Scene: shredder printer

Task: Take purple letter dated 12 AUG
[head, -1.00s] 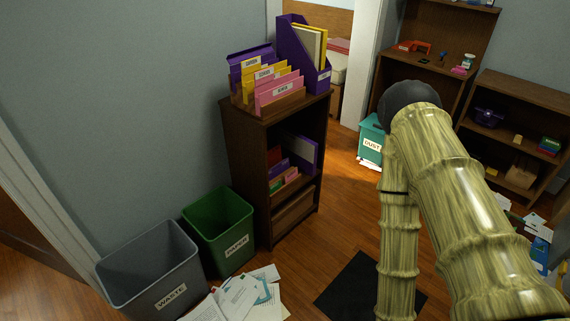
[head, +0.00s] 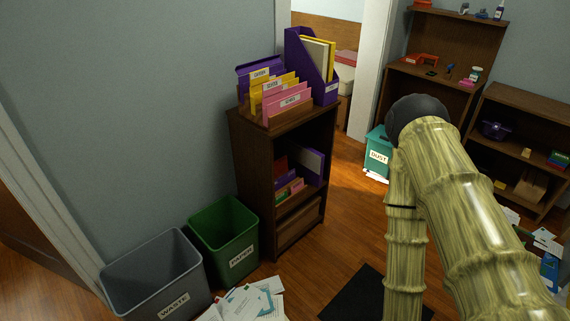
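A letter rack (head: 285,117) on top of the dark wooden cabinet holds purple, yellow and pink folders or envelopes with white labels. The purple one (head: 246,70) stands at the back left of the rack. The labels are too small to read for certain, and I cannot make out a 12 AUG date. Loose white papers (head: 252,299) lie on the floor by the bins. My bamboo-patterned arm fills the right side of the head view; my gripper is not visible.
A grey WASTE bin (head: 158,278) and a green PAPER bin (head: 224,238) stand left of the cabinet (head: 256,170). A purple magazine holder (head: 325,88) stands beside the rack. A teal DUST bin (head: 377,143) stands behind my arm. A black mat (head: 350,297) lies on the floor.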

